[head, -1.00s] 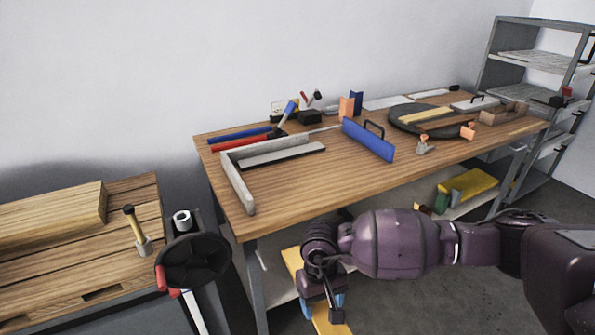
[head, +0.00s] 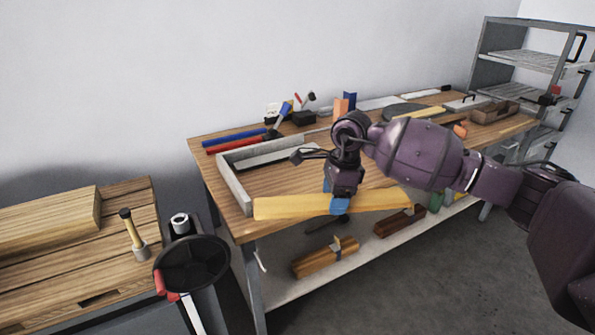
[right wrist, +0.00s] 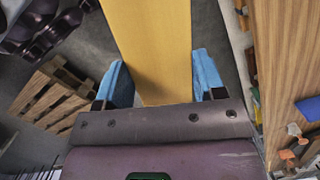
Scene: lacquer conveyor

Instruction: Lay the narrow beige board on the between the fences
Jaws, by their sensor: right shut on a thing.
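The narrow beige board (head: 285,207) is long and flat, yellowish in this light. My right gripper (head: 338,204) is shut on it near its middle, and the board lies crosswise in front of the table's front edge, level with the top in the picture. In the right wrist view the board (right wrist: 152,45) runs away between the blue fingertips (right wrist: 160,82). The grey fences (head: 234,184) form an L on the left of the tabletop, with a pale strip lying inside the back one. Whether the board touches the table cannot be told. My left gripper is out of view.
The wooden table (head: 285,180) has bare room right of the fences. Red (head: 235,145) and blue bars lie behind them. Wooden blocks (head: 325,258) sit on the lower shelf. A dark round object (head: 190,263) stands beside the left bench (head: 60,265). My arm hides the tabletop's middle.

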